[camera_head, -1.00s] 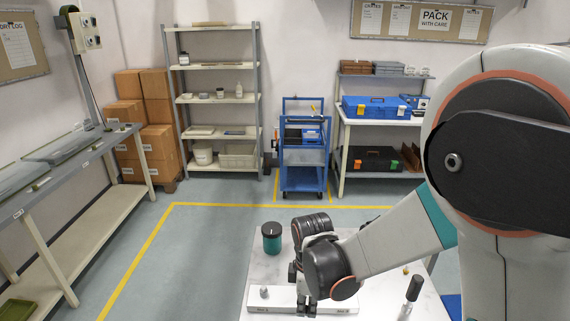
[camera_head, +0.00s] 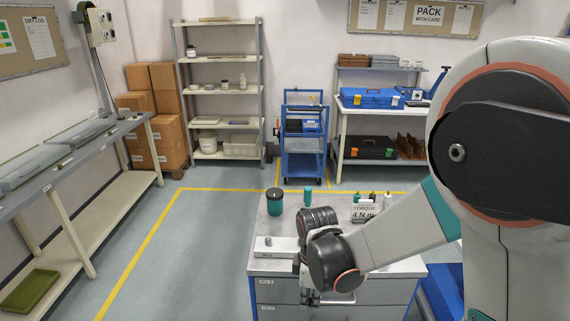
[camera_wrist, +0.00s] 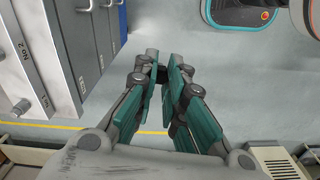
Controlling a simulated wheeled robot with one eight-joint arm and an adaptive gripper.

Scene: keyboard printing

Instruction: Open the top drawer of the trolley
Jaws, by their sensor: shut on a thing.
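The near trolley (camera_head: 385,270) is a grey drawer unit with blue edging at the bottom of the head view. Its top drawer (camera_head: 280,290) carries a small label at the left. No open gap shows at its front there, but my arm covers part of it. My gripper (camera_head: 310,297) points down in front of the drawers. In the wrist view, its teal fingers (camera_wrist: 163,75) are closed together on a small dark thing, too hidden to identify.
A blue cart (camera_head: 303,150) stands farther back. Grey floor is open to the left.

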